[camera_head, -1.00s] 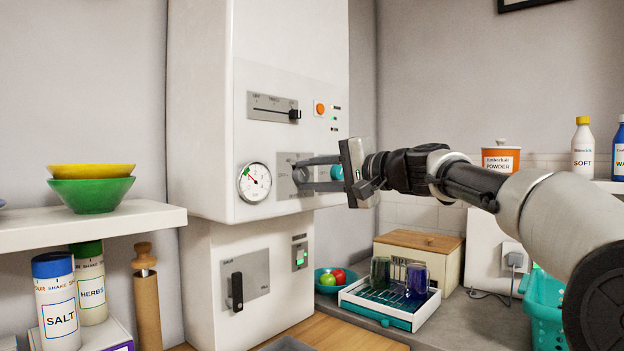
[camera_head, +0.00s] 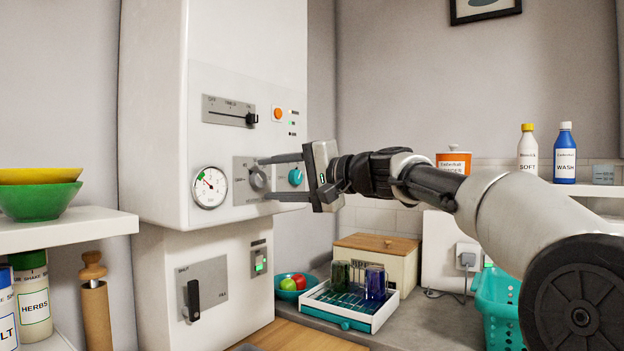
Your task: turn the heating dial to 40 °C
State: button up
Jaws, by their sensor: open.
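A round grey dial (camera_head: 259,180) sits on a grey plate (camera_head: 241,193) on the front of the white boiler cabinet (camera_head: 243,50). The plate's lettering is too small to read, so I cannot tell the dial's setting. My gripper (camera_head: 264,178) is open, with one finger above the dial and one below it. The fingertips are close to the plate; I cannot tell whether they touch the dial or plate. A teal knob (camera_head: 295,177) shows farther right, between the fingers in the picture.
A round gauge (camera_head: 210,187) is left of the plate. A slider (camera_head: 230,111) and orange button (camera_head: 278,114) are above, and a black lever (camera_head: 193,299) below. A shelf with bowls (camera_head: 38,200) is at left. A glass rack (camera_head: 350,305) stands on the counter below my arm.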

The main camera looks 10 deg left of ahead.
jog(key=v, duration=1.5)
jog(key=shift+s+d, duration=0.2)
jog(key=shift+d, duration=0.1)
